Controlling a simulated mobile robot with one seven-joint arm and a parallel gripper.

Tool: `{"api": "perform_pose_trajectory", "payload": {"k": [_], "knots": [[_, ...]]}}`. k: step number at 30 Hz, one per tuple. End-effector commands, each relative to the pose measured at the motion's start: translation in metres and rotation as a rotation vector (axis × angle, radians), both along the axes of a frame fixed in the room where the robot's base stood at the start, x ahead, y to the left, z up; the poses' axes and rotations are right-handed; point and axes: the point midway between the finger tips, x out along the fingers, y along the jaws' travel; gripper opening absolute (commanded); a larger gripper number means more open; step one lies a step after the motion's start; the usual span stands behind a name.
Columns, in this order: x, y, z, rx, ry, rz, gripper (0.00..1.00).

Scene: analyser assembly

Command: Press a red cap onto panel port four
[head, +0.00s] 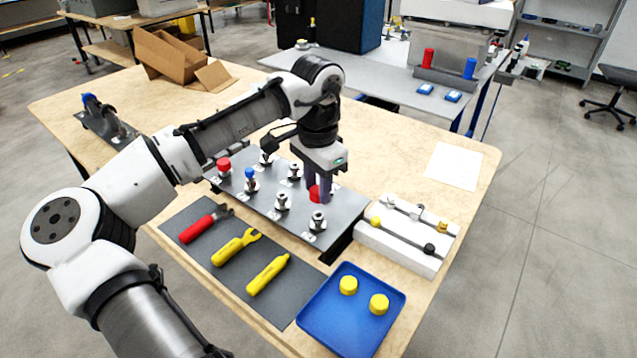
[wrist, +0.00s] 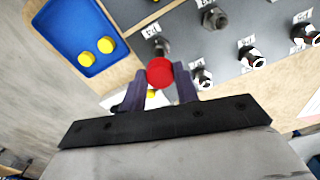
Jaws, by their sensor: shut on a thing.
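My gripper (head: 318,188) is shut on a red cap (head: 314,193), which also shows between the fingertips in the wrist view (wrist: 160,71). It is over the right part of the grey panel (head: 262,207). In the wrist view a bare metal port (wrist: 161,46) shows just beyond the cap and another (wrist: 203,77) beside the right finger. I cannot tell whether the held cap touches a port. A second red cap (head: 224,165) and a blue cap (head: 250,174) sit on ports at the panel's left. Several other ports are bare. The port labels are too small to read surely.
A blue tray (head: 341,341) with two yellow caps stands at the front right. A white block (head: 395,252) with small fittings lies right of the panel. A dark mat (head: 215,262) holds a red tool and two yellow tools. A cardboard box (head: 170,58) is at the back left.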

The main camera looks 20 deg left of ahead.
Motion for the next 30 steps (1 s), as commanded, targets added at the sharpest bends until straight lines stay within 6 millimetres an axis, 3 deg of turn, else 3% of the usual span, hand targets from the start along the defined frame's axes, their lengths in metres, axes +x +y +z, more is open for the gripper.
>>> {"api": "perform_pose_trajectory", "payload": {"k": [18,30], "knots": [[0.0,0.0,-0.039,-0.002,0.001,-0.001,0.1],[0.0,0.0,-0.043,0.0,0.001,-0.001,0.1]]}}
